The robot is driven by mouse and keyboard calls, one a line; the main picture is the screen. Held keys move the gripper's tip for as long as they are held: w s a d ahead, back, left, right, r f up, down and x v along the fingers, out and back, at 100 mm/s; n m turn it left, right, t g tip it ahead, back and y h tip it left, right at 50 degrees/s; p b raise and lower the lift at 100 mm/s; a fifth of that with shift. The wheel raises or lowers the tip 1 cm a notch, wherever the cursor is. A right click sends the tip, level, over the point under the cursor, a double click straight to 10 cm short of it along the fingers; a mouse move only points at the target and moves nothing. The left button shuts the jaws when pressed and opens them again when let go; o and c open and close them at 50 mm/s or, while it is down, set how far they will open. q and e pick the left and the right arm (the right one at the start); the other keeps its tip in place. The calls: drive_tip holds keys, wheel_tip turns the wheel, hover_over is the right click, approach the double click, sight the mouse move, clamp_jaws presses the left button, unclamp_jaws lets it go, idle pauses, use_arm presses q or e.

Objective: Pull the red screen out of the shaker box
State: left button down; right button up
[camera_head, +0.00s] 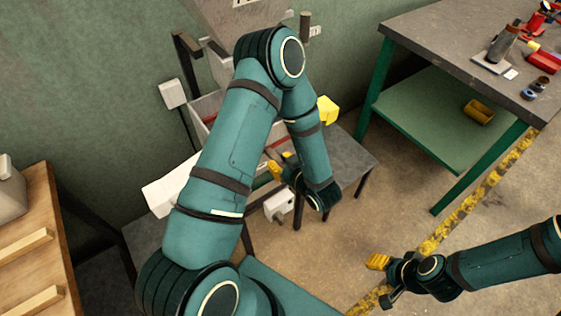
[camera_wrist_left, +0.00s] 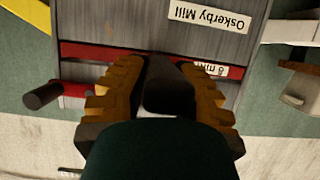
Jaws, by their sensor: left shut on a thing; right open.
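The shaker box shows in the left wrist view as a grey body (camera_wrist_left: 110,18), upside down, with a label reading "Oskerby Mill". The red screen's front edge (camera_wrist_left: 100,53) runs across it, with a small size tag at its right. My left gripper (camera_wrist_left: 160,78) is shut on the dark handle at the middle of that red edge. In the head view my left gripper (camera_head: 276,168) is low in front of the box, which my left arm largely hides. A bit of red (camera_head: 211,118) shows inside. My right gripper (camera_head: 378,262) is open and empty over the floor.
A dark knob with a red base (camera_wrist_left: 45,95) sticks out left of the gripper in the wrist view. A workbench (camera_head: 440,35) with tools and a green lower shelf stands at the right. A wooden table (camera_head: 55,230) is at the left. Floor between is clear.

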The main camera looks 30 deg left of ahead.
use_arm(q)
drive_tip(key=shift+r, duration=0.1)
use_arm(e)
drive_tip(key=shift+r, duration=0.1)
use_arm(q)
drive_tip(key=s+d, duration=0.3)
drive_tip(key=d, duration=0.6)
drive_tip(key=shift+s+p, duration=0.35)
drive_tip(key=shift+s, duration=0.05)
use_arm(e)
drive_tip(key=shift+r, duration=0.3)
use_arm(q)
drive_tip(key=shift+d, duration=0.1)
drive_tip(key=s+d+p, duration=0.1)
drive_tip(key=s+d, duration=0.2)
drive_tip(key=d, duration=0.6)
drive_tip(key=shift+s+d, duration=0.15)
drive_tip(key=shift+s, duration=0.25)
use_arm(e)
drive_tip(key=shift+r, duration=0.7)
